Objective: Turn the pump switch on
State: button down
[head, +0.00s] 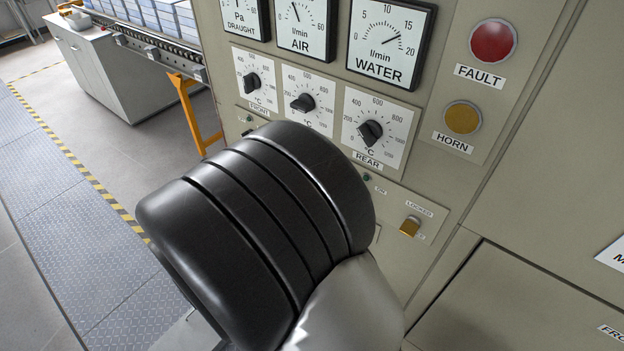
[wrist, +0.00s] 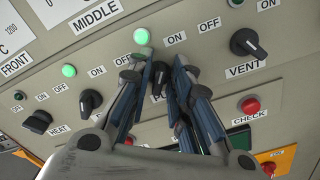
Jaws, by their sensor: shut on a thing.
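The pump switch (wrist: 158,86) is a black rotary knob in a row on the sloping beige panel. In the wrist view it sits between the two fingers of my gripper (wrist: 160,84), which are shut on it from both sides. The fingers hide much of the knob, so I cannot tell clearly which way it points. Its label below is mostly covered. OFF and ON labels stand to its upper left and upper right, and a bright green lamp (wrist: 142,36) is above. In the head view my dark arm hides the gripper and switch.
In the wrist view, neighbouring knobs are the vent switch (wrist: 247,43), another black switch (wrist: 90,101) and the heat switch (wrist: 37,121). A red button (wrist: 250,105) is at lower right. The head view shows the rear dial (head: 370,133) and a brass key switch (head: 410,226).

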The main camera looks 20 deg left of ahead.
jog(key=c, duration=1.7)
grip_release()
jog(key=v, duration=1.2)
jog(key=shift+d, duration=0.1)
